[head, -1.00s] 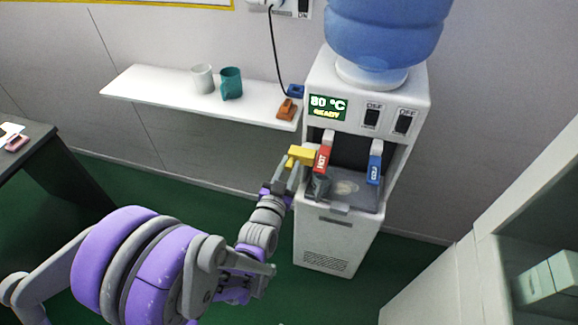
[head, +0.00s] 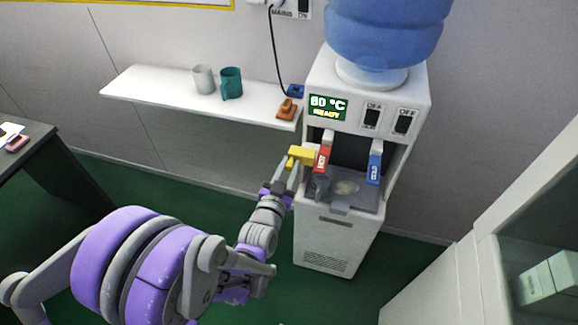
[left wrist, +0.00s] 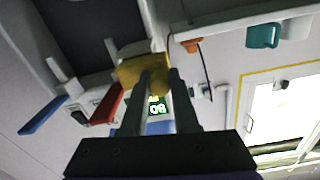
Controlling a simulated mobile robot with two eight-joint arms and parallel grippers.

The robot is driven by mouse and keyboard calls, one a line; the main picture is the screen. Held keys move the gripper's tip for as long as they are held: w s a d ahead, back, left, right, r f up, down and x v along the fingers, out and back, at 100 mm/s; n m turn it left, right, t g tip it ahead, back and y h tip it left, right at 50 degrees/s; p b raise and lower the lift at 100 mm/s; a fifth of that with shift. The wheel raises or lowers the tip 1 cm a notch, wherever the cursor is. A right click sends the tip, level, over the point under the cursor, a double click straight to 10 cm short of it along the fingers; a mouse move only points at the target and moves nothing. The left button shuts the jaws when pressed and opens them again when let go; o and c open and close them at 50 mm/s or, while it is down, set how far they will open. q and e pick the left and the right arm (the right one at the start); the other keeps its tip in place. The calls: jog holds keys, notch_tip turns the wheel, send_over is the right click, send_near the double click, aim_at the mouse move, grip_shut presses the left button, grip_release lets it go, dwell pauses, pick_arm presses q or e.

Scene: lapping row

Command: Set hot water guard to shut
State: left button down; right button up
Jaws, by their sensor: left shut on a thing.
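The yellow guard (head: 301,154) sits at the left of the red HOT lever (head: 322,158) on the front of the water dispenser (head: 327,237). My left gripper (head: 291,174) is shut on the guard from below. In the left wrist view the guard (left wrist: 143,72) is at the fingertips (left wrist: 158,82), with the red lever (left wrist: 106,104) beside it. The fingers hide part of the guard. The blue cold lever (head: 375,169) is to the right. The display (head: 328,107) reads 80 °C READY. My right gripper is not in view.
A white wall shelf (head: 150,87) holds a grey cup (head: 203,78), a teal cup (head: 231,83) and small orange and blue items. A blue water bottle (head: 388,35) tops the dispenser. A pale cabinet (head: 450,285) stands at right; a dark desk (head: 25,155) at left.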

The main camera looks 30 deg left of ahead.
aim_at(307, 162)
pick_arm(q)
jog(key=shift+d, duration=0.1)
jog(key=shift+w+d+b, duration=0.25)
jog(key=shift+d+b, duration=0.25)
jog(key=shift+d, duration=0.4)
jog(key=shift+w+d+b, duration=0.25)
jog(key=shift+d+b, duration=0.25)
jog(key=shift+d, duration=0.4)
jog(key=c, duration=0.7)
grip_release()
jog(key=shift+d, duration=0.15)
jog(key=shift+o, duration=0.2)
jog(key=v, duration=1)
jog(key=shift+s, duration=0.4)
